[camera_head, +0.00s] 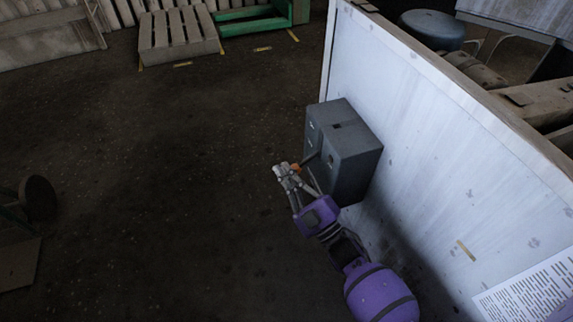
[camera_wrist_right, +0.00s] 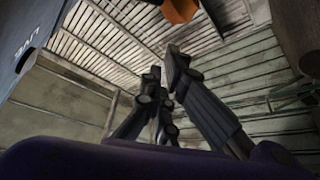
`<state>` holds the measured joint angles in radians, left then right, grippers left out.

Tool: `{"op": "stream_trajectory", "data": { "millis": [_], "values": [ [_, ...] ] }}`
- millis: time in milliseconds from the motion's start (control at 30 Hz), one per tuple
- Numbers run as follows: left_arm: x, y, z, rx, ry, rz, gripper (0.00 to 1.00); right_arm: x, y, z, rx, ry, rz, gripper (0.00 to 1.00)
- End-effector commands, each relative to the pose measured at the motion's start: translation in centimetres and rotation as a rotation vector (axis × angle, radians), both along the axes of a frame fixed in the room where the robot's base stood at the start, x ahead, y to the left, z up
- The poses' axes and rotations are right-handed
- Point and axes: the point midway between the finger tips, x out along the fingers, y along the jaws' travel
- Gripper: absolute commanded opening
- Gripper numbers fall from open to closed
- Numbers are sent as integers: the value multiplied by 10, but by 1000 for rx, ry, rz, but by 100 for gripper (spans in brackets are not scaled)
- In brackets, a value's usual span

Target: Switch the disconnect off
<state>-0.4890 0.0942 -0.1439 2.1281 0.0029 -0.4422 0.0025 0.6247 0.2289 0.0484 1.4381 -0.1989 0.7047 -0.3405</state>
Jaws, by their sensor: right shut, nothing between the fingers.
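The disconnect is a dark grey box (camera_head: 358,165) mounted on the pale wall panel in the head view. An orange handle end (camera_head: 295,167) sticks out from its left side on a short lever. The orange part (camera_wrist_right: 181,9) also shows at the top of the right wrist view, and the box side (camera_wrist_right: 22,50) with an upside-down "LIVE" label is at the left. My right gripper (camera_head: 284,174) is shut and empty, right beside the orange handle end; I cannot tell whether they touch. In the wrist view its fingertips (camera_wrist_right: 163,72) are below the orange part. My left gripper is not in view.
The pale wall panel (camera_head: 410,130) rises behind the box, with a printed sheet (camera_head: 530,292) at lower right. A pallet (camera_head: 178,38) and a green frame (camera_head: 250,22) stand at the back.

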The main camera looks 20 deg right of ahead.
Motion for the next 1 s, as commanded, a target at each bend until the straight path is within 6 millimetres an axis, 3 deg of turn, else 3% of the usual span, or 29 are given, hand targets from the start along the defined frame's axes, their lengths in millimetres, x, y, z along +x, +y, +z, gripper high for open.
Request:
{"op": "stream_trajectory", "data": {
  "millis": [300, 1000],
  "values": [
    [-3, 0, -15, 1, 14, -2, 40, 0, -6, -24, 1, 0, 0, 0],
    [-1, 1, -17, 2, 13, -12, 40, 0, -9, -28, 2, 0, 0, 0]
  ]
}}
